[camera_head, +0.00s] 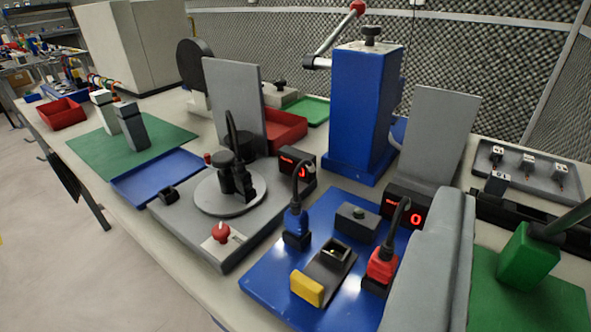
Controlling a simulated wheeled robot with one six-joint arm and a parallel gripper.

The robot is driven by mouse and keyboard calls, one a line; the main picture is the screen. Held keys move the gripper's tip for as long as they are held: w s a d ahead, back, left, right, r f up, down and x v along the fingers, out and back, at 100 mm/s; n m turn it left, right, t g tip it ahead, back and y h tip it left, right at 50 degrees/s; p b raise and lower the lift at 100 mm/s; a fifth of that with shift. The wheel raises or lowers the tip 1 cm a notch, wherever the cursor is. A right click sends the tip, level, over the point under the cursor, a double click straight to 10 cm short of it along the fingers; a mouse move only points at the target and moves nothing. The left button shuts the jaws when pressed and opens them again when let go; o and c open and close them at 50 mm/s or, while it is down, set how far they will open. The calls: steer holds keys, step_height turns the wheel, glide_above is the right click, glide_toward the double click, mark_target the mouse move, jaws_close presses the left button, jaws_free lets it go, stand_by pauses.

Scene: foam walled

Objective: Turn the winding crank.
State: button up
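A blue upright post (362,110) stands on a blue base near the back of the table. A metal crank arm (338,32) sits on the left side of its top and slants up and to the right. A red knob (357,7) is at the crank's upper end, and a metal hub (317,63) is at its lower end. A black knob (372,33) sits on top of the post.
A grey fixture (180,228) with a round plate and a blue board (262,283) with plugs stand in front. Upright grey panels (232,92) and (438,125) flank the post. A long grey body (430,265) and a green block (527,257) fill the lower right.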

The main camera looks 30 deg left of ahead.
steer(key=w+a+r+m+g+y, duration=0.2)
steer(key=w+a+g, duration=0.25)
steer(key=w, duration=0.35)
steer(key=r+m+g+h, duration=0.1)
steer(key=m+g+h, duration=0.1)
steer(key=m+g, duration=0.85)
glide_above(223, 156)
steer(key=n+g, duration=0.2)
steer(key=n, duration=0.1)
step_height(223, 156, down, 17)
steer(key=shift+f, duration=0.15)
steer(key=c, duration=1)
steer(key=shift+n, duration=0.25)
